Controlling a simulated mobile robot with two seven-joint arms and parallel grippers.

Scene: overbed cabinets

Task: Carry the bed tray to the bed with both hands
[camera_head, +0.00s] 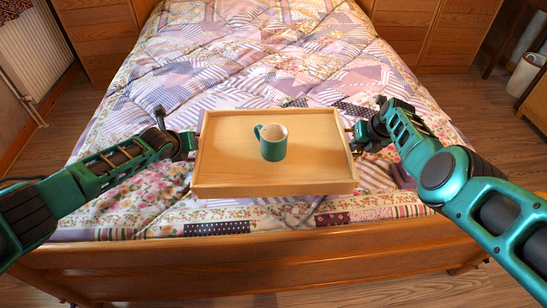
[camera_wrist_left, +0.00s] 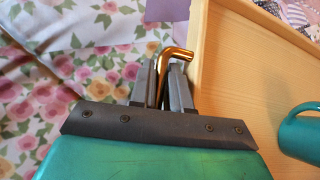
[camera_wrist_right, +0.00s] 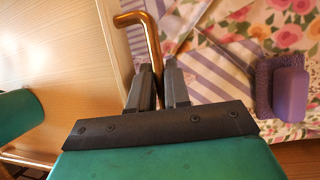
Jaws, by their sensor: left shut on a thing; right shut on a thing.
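The wooden bed tray (camera_head: 228,161) is over the foot end of the bed (camera_head: 262,63), just inside the footboard. I cannot tell whether its underside touches the quilt. A green mug (camera_head: 272,147) with a pale inside stands upright on the tray. My left gripper (camera_head: 190,142) is at the tray's left side, shut on a brass handle (camera_wrist_left: 172,53) in the left wrist view. My right gripper (camera_head: 356,136) is at the tray's right side, shut on the other brass handle (camera_wrist_right: 150,32) in the right wrist view.
The wooden footboard (camera_head: 270,262) runs across the front, close below the tray. Wooden cabinets (camera_head: 98,35) flank the bed's far end. A radiator (camera_head: 32,55) is at the left and a white bin (camera_head: 524,75) at the right. The quilt beyond the tray is clear.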

